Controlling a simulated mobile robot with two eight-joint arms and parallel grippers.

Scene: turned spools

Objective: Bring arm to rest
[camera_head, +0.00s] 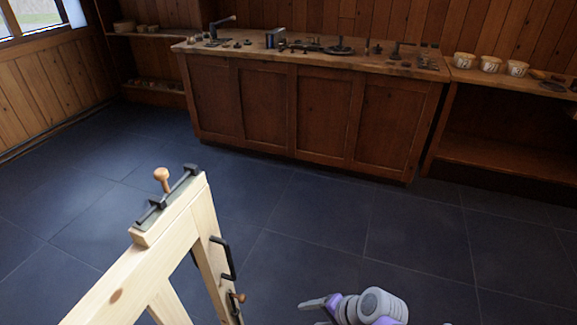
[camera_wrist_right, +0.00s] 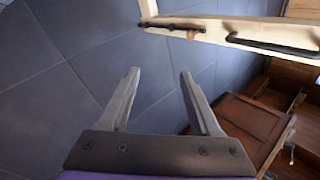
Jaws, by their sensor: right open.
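My right gripper (camera_wrist_right: 159,76) is open in the right wrist view, with nothing between its two grey fingers and dark floor behind them. In the head view my right gripper (camera_head: 316,303) shows at the bottom edge, its grey finger pointing left, beside the grey and purple wrist. It stands apart from the pale wooden frame (camera_head: 205,222) on its left. A turned wooden spool (camera_head: 162,178) stands upright at the black bar on top of this frame. My left gripper is not in view.
The frame carries a black handle (camera_head: 224,258) and a small wooden knob (camera_head: 238,298) on its side; its beam (camera_wrist_right: 215,28) crosses the top of the wrist view. A workbench (camera_head: 320,115) with tools stands at the back. Bare floor (camera_head: 320,215) lies between.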

